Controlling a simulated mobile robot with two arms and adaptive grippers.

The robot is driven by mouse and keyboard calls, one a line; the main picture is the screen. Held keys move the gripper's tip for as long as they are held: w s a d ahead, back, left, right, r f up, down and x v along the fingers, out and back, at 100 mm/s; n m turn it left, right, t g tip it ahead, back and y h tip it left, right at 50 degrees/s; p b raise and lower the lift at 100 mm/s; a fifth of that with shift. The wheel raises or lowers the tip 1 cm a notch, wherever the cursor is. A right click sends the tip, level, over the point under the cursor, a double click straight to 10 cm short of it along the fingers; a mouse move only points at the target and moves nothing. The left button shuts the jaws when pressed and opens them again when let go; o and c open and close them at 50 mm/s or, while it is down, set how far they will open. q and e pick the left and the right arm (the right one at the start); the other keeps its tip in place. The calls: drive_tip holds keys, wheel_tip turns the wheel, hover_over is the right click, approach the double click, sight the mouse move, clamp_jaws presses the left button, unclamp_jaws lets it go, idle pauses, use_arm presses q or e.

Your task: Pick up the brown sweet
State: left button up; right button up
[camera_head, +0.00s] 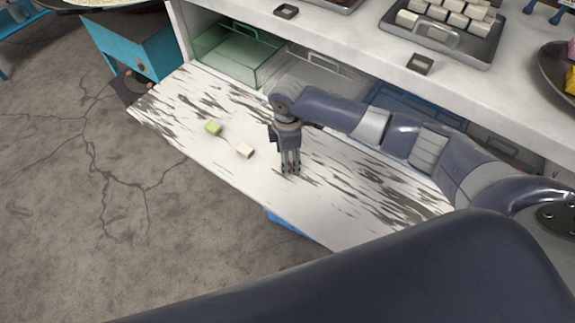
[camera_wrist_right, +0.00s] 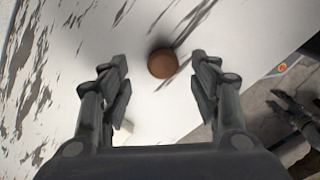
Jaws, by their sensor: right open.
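The brown sweet (camera_wrist_right: 162,63) is round and lies on the white, streaked board. In the right wrist view it sits between and a little beyond the fingertips, touching neither. My right gripper (camera_wrist_right: 160,75) is open and empty, pointing down over the board. In the head view my right gripper (camera_head: 290,169) is above the board; I cannot make out the brown sweet there.
A green block (camera_head: 213,128) and a white block (camera_head: 245,150) lie on the board (camera_head: 185,150), left of the gripper. Behind are a green clear bin (camera_head: 235,55) and a shelf with a tray (camera_head: 455,47) of several white blocks. The board's front edge drops to the floor.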

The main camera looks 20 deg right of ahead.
drive_tip(key=f, duration=0.3)
drive_tip(key=shift+s+a+f, duration=0.1)
drive_tip(key=shift+s, duration=0.15)
drive_tip(key=shift+f, duration=0.15)
drive_tip(key=shift+w, duration=0.1)
drive_tip(key=c, duration=1)
use_arm(q)
drive_tip(key=shift+w+d+r, duration=0.15)
drive_tip(key=shift+w+r, duration=0.1)
drive_tip(key=shift+w, duration=0.2)
drive_tip(key=shift+w+d+r, duration=0.15)
drive_tip(key=shift+w+r, duration=0.05)
drive_tip(key=shift+w, duration=0.25)
drive_tip(key=shift+w, duration=0.1)
